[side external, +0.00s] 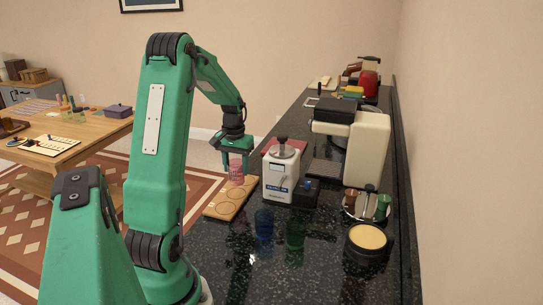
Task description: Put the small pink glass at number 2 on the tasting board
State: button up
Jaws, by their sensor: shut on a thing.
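The small pink glass (236,174) is upright between the fingers of my green gripper (236,166), which is shut on it. The glass is at the far end of the tasting board (216,212), a light wooden board with ring marks on the dark counter. I cannot tell whether the glass's base touches the board or is just above it. The board's numbers are too small to read. My gripper points down, and its fingers partly cover the upper glass.
A blue glass (264,224) and a green glass (295,234) stand right of the board. A white grinder-like machine (281,175) stands close to the right of my gripper. A cream coffee machine (367,150), a cup rack (366,205) and a dark round container (367,243) are further right.

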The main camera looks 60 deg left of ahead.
aim_at(235, 177)
jog(key=shift+s+a+f, duration=0.15)
jog(key=shift+a+f, duration=0.05)
jog(key=shift+a, duration=0.15)
jog(key=shift+f, duration=0.1)
jog(key=shift+f, duration=1.9)
jog(key=shift+f, duration=0.1)
jog(key=o, duration=1.1)
jog(key=shift+o, duration=0.2)
notch_tip(235, 177, up, 12)
